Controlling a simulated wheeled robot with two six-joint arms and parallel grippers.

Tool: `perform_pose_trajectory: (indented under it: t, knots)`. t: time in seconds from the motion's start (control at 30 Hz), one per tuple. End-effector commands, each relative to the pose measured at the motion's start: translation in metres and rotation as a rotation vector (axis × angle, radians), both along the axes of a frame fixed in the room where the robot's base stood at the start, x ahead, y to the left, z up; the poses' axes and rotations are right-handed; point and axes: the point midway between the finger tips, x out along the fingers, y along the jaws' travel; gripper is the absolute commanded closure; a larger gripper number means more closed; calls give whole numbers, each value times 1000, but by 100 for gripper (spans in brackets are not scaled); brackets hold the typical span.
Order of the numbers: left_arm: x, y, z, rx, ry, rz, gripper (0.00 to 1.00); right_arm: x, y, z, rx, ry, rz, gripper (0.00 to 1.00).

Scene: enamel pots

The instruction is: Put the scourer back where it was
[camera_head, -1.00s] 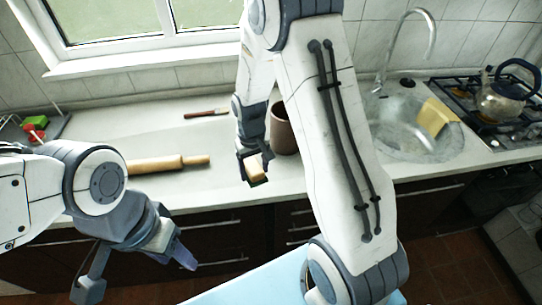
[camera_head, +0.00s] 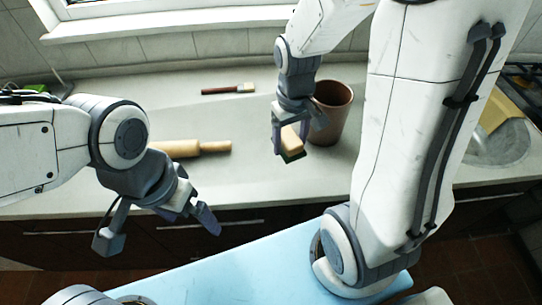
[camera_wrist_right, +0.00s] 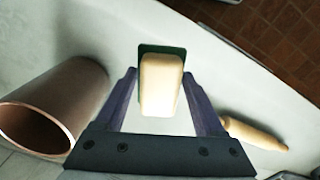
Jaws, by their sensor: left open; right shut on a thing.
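The scourer (camera_head: 292,141), a pale yellow block with a dark green face, is held in my right gripper (camera_head: 290,130) over the counter's front part. In the right wrist view the scourer (camera_wrist_right: 161,84) sits between the two fingers of the right gripper (camera_wrist_right: 163,98), its green layer at the far side. I cannot tell whether it touches the counter. My left gripper (camera_head: 158,226) is open and empty in front of the counter's front edge, at the left.
A brown pot (camera_head: 331,112) stands just right of the scourer. A rolling pin (camera_head: 205,148) lies to its left, and a brush (camera_head: 228,89) lies further back. Counter between brush and rolling pin is clear.

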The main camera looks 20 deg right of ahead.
Motion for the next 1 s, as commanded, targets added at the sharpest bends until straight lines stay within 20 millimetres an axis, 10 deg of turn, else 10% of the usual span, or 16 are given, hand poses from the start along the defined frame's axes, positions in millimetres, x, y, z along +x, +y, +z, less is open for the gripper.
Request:
perform_pose_trajectory:
  t: [0.2, 0.7, 1.0]
  knots:
    - [0, 0, -14, 0, 0, -1, 4, -14, -1, -7, 0, 4, 18, 99]
    - [0, 0, 0, -1, -1, 0, 4, 83, 8, -63, 0, 4, 15, 99]
    - [0, 0, 4, -1, -1, 0, 4, 94, 9, -90, -1, 7, 14, 99]
